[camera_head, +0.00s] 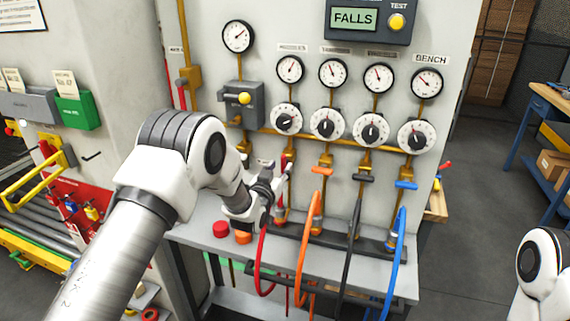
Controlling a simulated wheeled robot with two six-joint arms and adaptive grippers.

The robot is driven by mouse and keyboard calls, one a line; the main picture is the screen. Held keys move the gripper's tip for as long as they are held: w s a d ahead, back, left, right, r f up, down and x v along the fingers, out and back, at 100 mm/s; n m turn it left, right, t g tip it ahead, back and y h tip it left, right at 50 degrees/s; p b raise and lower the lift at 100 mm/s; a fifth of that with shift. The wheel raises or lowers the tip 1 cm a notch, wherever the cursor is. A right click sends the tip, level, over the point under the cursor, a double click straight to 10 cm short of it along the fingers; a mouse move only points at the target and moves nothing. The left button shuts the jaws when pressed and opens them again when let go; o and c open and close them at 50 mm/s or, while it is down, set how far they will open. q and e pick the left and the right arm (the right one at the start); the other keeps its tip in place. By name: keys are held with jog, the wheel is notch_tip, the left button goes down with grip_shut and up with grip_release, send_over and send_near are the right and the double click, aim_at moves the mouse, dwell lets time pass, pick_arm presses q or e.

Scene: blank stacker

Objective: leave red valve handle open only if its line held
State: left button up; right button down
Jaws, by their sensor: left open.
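The red valve handle (284,161) is on the leftmost of several valves below the dials, mostly hidden by my gripper; only a little red shows, so I cannot tell its position. My left gripper (279,172) is open right at this valve; whether its fingers touch the handle cannot be told. A red hose (261,262) hangs below that valve. The gauge above the red line (290,69) has a small needle I cannot read exactly. The display (353,18) reads "FALLS", with a yellow TEST button (397,21) beside it. My right gripper is out of view.
Orange (321,171), dark (363,177) and blue (405,185) handles sit to the right, with hoses looping over the grey shelf (345,266). White dials stand above them. A red button (221,229) is on the shelf's left. Open floor lies to the right.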

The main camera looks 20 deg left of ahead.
aim_at(284, 163)
pick_arm(q)
jog(key=shift+w+d, duration=0.15)
jog(key=shift+w, duration=1.2)
grip_shut()
